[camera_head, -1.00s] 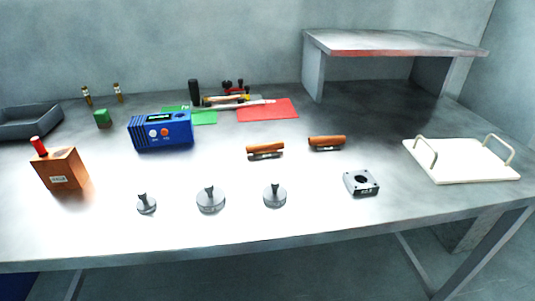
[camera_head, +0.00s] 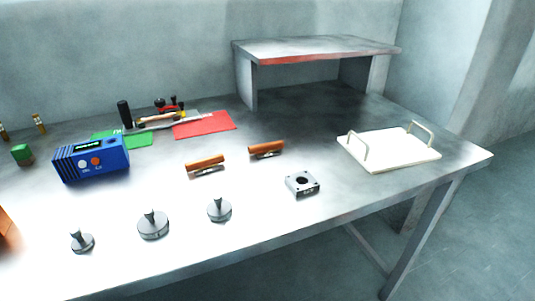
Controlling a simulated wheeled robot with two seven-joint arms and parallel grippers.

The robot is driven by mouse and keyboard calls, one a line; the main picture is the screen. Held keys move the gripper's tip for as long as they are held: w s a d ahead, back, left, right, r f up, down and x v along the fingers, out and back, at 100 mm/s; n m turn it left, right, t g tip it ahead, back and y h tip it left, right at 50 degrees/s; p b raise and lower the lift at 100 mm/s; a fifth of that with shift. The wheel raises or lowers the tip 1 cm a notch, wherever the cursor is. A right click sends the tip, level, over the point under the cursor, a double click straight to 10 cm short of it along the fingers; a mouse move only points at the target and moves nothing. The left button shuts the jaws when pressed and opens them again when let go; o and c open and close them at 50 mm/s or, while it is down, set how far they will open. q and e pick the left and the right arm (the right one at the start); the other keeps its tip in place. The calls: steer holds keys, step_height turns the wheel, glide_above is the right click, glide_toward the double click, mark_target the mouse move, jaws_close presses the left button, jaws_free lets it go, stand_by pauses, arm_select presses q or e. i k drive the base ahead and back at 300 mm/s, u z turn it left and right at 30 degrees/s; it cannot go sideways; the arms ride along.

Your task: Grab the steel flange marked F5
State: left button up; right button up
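Three grey steel pieces with round bases and upright stems stand in a row near the table's front edge: a small one at the left (camera_head: 82,242), a larger one in the middle (camera_head: 153,225) and one at the right (camera_head: 220,210). A square dark-grey block with a round hole (camera_head: 302,184) lies to their right, with a small label on its front. The markings are too small to read, so I cannot tell which piece is F5. Neither of my grippers is in view.
Two orange-handled tools (camera_head: 205,162) (camera_head: 266,149) lie behind the steel pieces. A blue device (camera_head: 91,160) is at the left. A white tray with handles (camera_head: 390,150) is at the right, and a raised shelf (camera_head: 315,47) at the back. Bare table (camera_head: 270,225) surrounds the block.

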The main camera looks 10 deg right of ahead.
mark_target(303, 183)
steer(key=k, duration=0.5)
steer(key=u, duration=1.05)
steer(key=i, duration=1.05)
steer(key=z, duration=1.8)
